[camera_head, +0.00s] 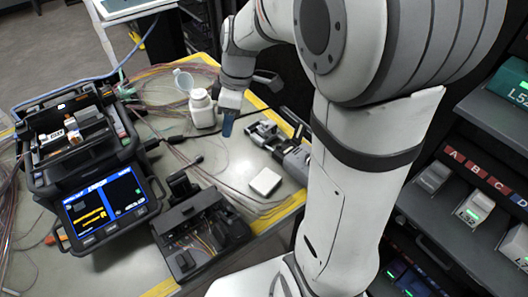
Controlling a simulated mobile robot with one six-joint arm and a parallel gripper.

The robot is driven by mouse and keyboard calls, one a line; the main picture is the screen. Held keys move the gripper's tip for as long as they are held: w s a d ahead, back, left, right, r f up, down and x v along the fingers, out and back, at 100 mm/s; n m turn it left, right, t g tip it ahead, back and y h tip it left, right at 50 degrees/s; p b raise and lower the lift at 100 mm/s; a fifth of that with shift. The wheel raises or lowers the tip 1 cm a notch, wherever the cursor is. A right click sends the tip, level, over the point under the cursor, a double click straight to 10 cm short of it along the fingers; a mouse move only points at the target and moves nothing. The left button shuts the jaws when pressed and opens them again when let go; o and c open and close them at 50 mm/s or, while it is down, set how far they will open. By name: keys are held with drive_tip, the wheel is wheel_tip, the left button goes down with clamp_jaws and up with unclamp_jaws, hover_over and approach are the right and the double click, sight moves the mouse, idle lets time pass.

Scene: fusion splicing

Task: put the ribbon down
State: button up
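My gripper (229,110) hangs over the worktable (221,165), just right of a white bottle (201,108). It is small in this view, and its finger opening does not show clearly. A small blue piece (228,123) shows at its lower end; I cannot tell whether it is a fingertip or something held. Thin fibre strands (215,181) lie loosely across the table below it. I cannot single out the ribbon among them or see whether any strand is in my gripper.
A black splicer (83,150) with a lit screen (104,207) stands left. An open black tool (200,235) lies in front, near a white pad (265,181). Grey-black tools (268,134) lie right of my gripper. Shelves with labelled slots (470,172) stand at right.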

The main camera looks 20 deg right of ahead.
drive_tip(key=s+d+r+m+t+h, duration=0.1)
drive_tip(key=s+d+m, duration=0.3)
drive_tip(key=s+m, duration=0.9)
drive_tip(key=shift+s+t+h, duration=0.7)
drive_tip(key=shift+s+h, duration=0.05)
drive_tip(key=shift+h, duration=0.05)
drive_tip(key=shift+d+r, duration=0.1)
drive_tip(key=p+v, duration=0.3)
drive_tip(key=v, duration=0.1)
drive_tip(key=shift+w+p, duration=0.3)
